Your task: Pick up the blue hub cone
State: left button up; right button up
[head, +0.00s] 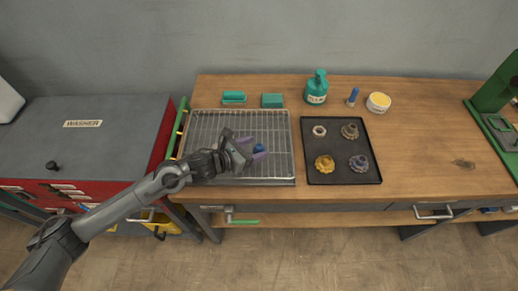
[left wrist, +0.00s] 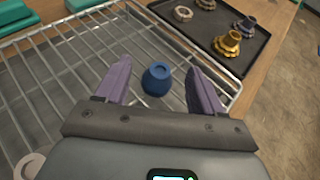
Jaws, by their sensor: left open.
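The blue hub cone (left wrist: 157,78) stands on the wire rack (left wrist: 70,75) in the left wrist view. It also shows in the head view (head: 259,148), small and close to the fingertips. My left gripper (left wrist: 160,72) is open, with its two purple fingers on either side of the cone and a gap to each. In the head view the left gripper (head: 257,148) reaches in over the rack from the left. My right gripper is not in view.
A black tray (head: 341,120) with several hub parts lies right of the rack. Behind stand a teal bottle (head: 316,91), teal blocks (head: 272,101), a blue-handled brush (head: 353,96) and a yellow-topped tub (head: 378,102). A red washer cabinet (head: 90,140) is at left. The right worktop is mostly clear.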

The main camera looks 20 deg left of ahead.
pick_arm(q)
jog(key=shift+x, duration=1.25)
jog(key=c, duration=1.1)
jog(key=shift+c, duration=0.3)
